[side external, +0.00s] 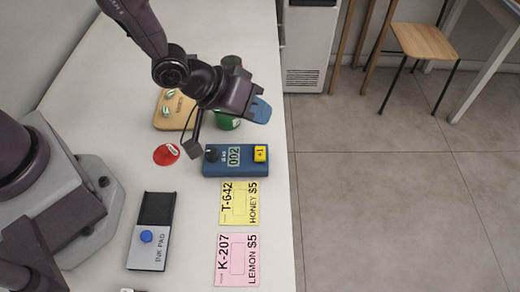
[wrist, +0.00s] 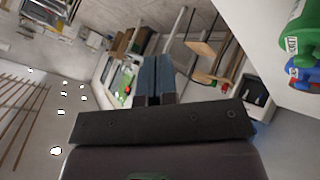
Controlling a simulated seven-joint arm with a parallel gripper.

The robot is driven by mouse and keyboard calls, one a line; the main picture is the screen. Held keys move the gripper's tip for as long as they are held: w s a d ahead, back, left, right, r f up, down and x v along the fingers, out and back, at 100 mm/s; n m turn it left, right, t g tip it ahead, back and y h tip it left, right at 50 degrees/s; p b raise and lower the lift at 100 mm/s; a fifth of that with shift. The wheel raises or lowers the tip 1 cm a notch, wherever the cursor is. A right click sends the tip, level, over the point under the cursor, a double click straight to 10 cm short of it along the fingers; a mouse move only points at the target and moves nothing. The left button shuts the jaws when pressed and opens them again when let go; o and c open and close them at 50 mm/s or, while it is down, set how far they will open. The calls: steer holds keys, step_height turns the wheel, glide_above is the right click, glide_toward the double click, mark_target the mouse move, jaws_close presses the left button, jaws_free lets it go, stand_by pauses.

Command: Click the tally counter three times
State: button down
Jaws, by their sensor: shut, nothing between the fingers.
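The tally counter (side external: 221,169) is a blue box on the white counter, near its right edge in the side external view. Its display (side external: 234,156) reads 002, and a yellow +1 button (side external: 260,153) is at its right end. A dark knob (side external: 212,155) is at its left end. My gripper (side external: 261,112) is shut and empty, up and behind the counter box in the picture, apart from the button. Its blue fingers also show together in the wrist view (wrist: 154,78), pointing out toward the room. The tally counter is not visible in the wrist view.
A yellow ticket (side external: 239,203) and a pink ticket (side external: 237,260) lie in front of the tally counter. An ink pad (side external: 149,252), a red disc (side external: 166,155) and a wooden board (side external: 167,115) are to the left. A green container (side external: 228,122) stands partly hidden behind my gripper.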

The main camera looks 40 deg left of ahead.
mark_target(258, 151)
steer(key=shift+f, duration=3.6)
steer(key=shift+f, duration=0.15)
steer(key=shift+f, duration=0.3)
steer(key=shift+f, duration=0.4)
steer(key=shift+r, duration=0.85)
steer(key=shift+r, duration=2.5)
